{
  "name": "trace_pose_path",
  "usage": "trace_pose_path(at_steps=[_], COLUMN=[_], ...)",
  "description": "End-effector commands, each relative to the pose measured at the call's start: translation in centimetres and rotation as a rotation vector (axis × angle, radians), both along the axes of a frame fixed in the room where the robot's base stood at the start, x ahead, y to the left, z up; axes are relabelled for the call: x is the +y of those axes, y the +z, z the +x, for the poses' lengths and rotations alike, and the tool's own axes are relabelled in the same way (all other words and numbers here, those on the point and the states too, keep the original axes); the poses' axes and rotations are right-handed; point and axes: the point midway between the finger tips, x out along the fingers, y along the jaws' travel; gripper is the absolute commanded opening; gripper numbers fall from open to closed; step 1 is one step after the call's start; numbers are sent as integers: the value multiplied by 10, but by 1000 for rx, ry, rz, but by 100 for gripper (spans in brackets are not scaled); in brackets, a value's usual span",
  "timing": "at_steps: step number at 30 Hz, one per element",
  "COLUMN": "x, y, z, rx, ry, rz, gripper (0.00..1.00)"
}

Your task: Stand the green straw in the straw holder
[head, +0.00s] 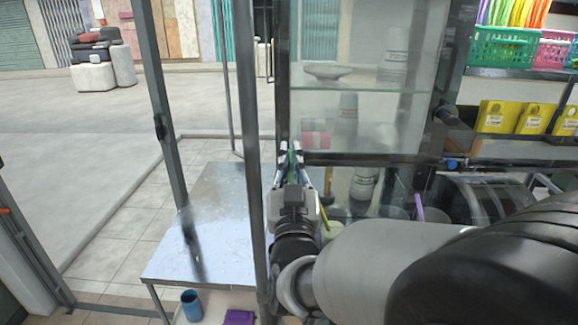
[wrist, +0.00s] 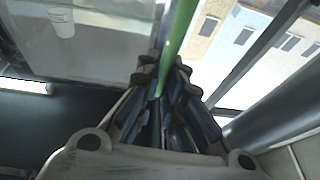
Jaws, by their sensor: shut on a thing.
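My gripper (head: 291,160) is shut on the green straw (wrist: 176,40) in front of the glass cabinet. In the wrist view the straw rises from between my fingers (wrist: 160,85) to the top edge, slightly tilted. In the head view only a short thin piece of green (head: 292,157) shows between the fingers; the arm and gripper hide the rest. I cannot tell for certain which thing is the straw holder. A pale yellowish cup (head: 332,231) stands just right of my wrist, partly hidden, with a yellow stick (head: 327,200) near it.
A glass cabinet (head: 365,85) with metal posts stands close ahead and right. A bare metal table (head: 210,225) lies left, behind an upright post (head: 243,120). A blue cup (head: 191,305) is low at the front. A green basket (head: 502,48) with colourful strips stands top right.

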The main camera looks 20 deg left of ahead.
Motion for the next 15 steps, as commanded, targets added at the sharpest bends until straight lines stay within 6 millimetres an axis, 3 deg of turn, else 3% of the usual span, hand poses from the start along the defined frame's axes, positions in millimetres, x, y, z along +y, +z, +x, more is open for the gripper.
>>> trace_pose_path(at_steps=[3,7,15], x=[17,21,21], y=[8,8,-15], z=[-12,-15,-14], rx=[-20,-25,-23], ry=[23,30,28], rz=[12,15,13], gripper=[2,2,2])
